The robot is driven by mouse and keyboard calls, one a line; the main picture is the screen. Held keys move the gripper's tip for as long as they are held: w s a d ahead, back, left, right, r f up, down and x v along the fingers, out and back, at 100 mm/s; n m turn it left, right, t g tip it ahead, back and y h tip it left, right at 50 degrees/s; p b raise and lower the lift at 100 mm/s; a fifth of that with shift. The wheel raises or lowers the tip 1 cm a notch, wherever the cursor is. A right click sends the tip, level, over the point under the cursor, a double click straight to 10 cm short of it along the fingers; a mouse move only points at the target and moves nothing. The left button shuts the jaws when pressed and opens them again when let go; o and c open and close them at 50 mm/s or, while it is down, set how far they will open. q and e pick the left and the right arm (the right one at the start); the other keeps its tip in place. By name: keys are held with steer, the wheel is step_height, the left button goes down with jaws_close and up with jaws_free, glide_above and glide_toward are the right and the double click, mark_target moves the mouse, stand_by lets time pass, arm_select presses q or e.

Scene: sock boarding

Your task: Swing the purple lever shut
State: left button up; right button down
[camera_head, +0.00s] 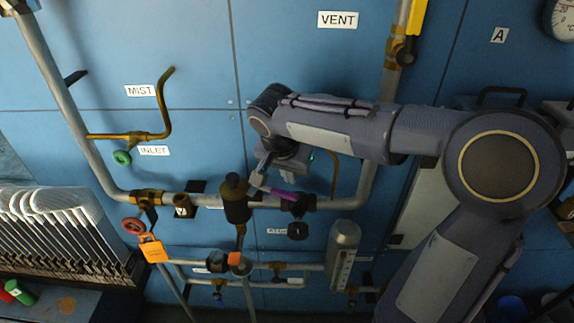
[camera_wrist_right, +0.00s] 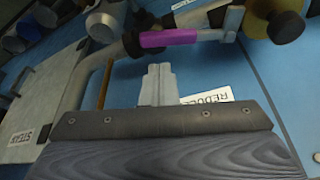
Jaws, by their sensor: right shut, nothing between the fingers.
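The purple lever (camera_head: 284,195) lies nearly along the horizontal grey pipe, just right of a dark brass fitting in the head view. In the wrist view the purple lever (camera_wrist_right: 168,38) runs roughly level, between a dark valve body on the left and a grey bracket on the right. My right gripper (camera_head: 260,181) is above and left of the lever in the head view. In the wrist view its fingers (camera_wrist_right: 158,70) are together and empty, with the tips just below the lever. I cannot tell whether they touch it. My left gripper is not in view.
Blue wall panels carry pipes and valves. A green knob (camera_head: 122,158), a red handwheel (camera_head: 133,226) and an orange tag (camera_head: 154,251) are left. A black knob (camera_head: 298,231) sits below the lever. A rack (camera_head: 66,232) of thin plates stands lower left.

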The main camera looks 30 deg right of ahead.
mark_target(273, 194)
steer(key=shift+x, duration=2.35)
steer(key=shift+s+a, duration=0.1)
